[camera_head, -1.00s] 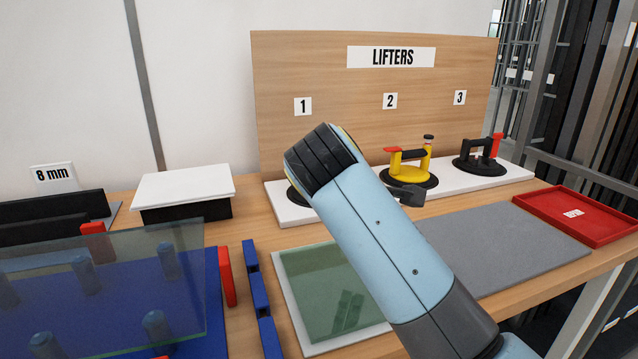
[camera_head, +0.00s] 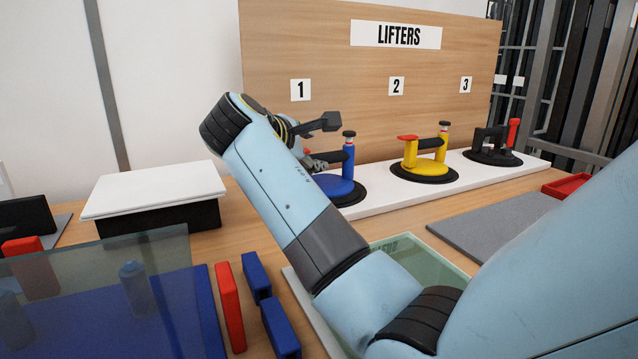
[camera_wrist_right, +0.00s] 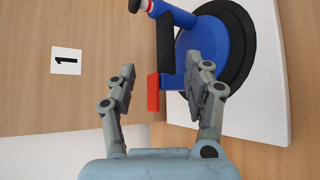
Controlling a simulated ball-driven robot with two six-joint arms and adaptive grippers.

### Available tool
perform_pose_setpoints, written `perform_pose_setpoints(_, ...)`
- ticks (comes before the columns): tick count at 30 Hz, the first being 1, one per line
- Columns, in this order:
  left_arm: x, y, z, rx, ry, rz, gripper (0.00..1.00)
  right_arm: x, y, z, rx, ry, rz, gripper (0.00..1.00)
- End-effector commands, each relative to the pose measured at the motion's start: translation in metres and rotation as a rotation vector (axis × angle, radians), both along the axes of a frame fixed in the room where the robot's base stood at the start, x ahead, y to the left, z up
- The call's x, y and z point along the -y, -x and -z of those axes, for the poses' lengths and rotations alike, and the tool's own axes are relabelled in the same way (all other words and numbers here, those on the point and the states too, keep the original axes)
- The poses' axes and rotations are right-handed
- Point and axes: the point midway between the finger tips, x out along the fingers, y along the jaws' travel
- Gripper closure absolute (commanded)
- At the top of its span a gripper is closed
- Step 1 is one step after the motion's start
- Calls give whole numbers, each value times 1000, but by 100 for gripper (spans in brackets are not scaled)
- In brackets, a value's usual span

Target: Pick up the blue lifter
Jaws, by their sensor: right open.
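The blue lifter (camera_head: 337,186) stands on the white shelf strip under the number 1, with a blue body, a black handle bar and a black round base. My right arm hides part of its left side in the head view. In the right wrist view the lifter (camera_wrist_right: 217,52) lies ahead, with its red lever (camera_wrist_right: 153,92) between the lines of the fingers. My right gripper (camera_head: 322,143) is at the lifter's handle in the head view, and it also shows in the right wrist view (camera_wrist_right: 166,90), open with nothing held. Whether a finger touches the lifter I cannot tell. My left gripper is out of view.
A yellow lifter (camera_head: 424,168) and a black lifter (camera_head: 492,150) stand to the right on the white strip (camera_head: 385,201). The wooden LIFTERS board (camera_head: 330,75) rises behind. A glass pane (camera_head: 432,252) lies in front, and a white-topped box (camera_head: 155,187) stands left.

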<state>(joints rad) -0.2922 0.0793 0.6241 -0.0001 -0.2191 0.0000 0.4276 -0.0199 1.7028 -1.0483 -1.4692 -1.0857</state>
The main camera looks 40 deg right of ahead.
Motion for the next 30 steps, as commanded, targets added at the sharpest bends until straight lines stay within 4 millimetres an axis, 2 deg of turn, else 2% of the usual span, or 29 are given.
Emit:
perform_pose_setpoints(3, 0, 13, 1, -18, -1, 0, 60, 17, -6, 7, 0, 3, 1, 49)
perform_pose_setpoints(7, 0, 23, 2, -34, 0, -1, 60, 27, -10, 11, 1, 0, 1, 49)
perform_pose_setpoints(18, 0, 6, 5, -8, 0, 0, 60, 68, -20, 36, 1, 0, 1, 49)
perform_pose_setpoints(26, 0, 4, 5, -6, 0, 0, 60, 71, -22, 38, 1, -3, 0, 49)
perform_pose_setpoints(27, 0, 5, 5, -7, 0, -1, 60, 71, -22, 38, 1, -3, 0, 50)
perform_pose_setpoints(30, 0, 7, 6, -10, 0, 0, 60, 71, -22, 38, 1, -2, 0, 63)
